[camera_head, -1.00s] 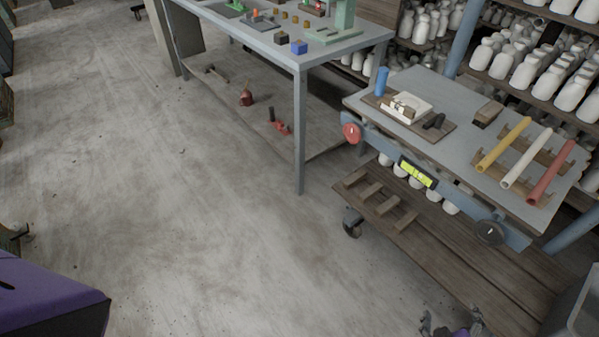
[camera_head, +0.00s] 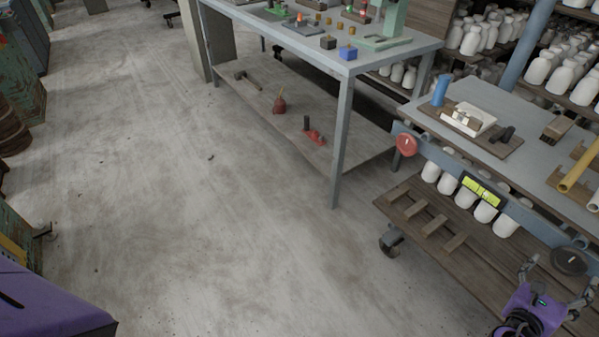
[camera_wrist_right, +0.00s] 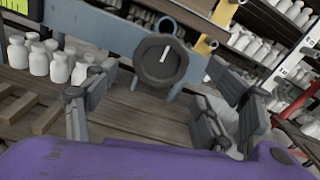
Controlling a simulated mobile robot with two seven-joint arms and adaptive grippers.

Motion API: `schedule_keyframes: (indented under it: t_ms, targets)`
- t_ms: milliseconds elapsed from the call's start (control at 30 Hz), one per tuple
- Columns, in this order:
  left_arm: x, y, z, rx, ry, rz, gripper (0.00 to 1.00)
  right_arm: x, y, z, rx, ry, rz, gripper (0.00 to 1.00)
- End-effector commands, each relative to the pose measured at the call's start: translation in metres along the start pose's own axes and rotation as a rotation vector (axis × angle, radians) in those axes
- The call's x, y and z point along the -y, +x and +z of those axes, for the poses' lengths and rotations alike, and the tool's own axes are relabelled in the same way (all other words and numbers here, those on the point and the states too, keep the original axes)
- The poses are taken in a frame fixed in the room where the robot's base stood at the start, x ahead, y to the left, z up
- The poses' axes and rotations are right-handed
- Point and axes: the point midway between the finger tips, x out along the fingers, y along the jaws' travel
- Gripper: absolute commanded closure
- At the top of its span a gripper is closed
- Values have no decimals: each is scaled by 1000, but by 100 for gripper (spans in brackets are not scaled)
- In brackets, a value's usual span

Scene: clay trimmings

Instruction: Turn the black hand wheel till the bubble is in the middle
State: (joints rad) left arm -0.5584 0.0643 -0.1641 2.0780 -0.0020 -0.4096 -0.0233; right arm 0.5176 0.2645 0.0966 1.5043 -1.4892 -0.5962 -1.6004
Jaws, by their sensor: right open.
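The black hand wheel (camera_head: 569,261) sits at the right end of the blue-grey rail on the cart's front. In the right wrist view the wheel (camera_wrist_right: 161,61) faces me, with a short white mark on it. The yellow-green level vial (camera_head: 482,190) is in the middle of the rail; its bubble is too small to make out surely. In the wrist view only a corner of the vial (camera_wrist_right: 14,4) shows. My right gripper (camera_head: 560,282) is open and empty, its fingers spread to either side of the wheel's line, apparently short of it. My left gripper is out of view.
A red wheel (camera_head: 406,145) is at the rail's left end. White bottles (camera_head: 485,211) stand on the cart's lower shelf behind the rail. The cart top (camera_head: 479,92) holds a blue cylinder (camera_head: 440,90) and a yellow tube (camera_head: 579,166). A workbench (camera_head: 292,40) stands left; floor before it is clear.

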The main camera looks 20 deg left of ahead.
Motion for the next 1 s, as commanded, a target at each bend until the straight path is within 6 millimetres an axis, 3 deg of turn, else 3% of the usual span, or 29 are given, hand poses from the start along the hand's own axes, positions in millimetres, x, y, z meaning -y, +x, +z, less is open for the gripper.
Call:
schedule_keyframes:
  t_ms: [300, 700, 1000]
  targets:
    - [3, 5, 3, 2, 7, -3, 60, -1, 48, -1, -1, 2, 2, 24]
    - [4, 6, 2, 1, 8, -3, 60, 0, 57, 0, -1, 4, 1, 24]
    - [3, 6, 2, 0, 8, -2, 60, -1, 57, 0, -1, 5, 2, 63]
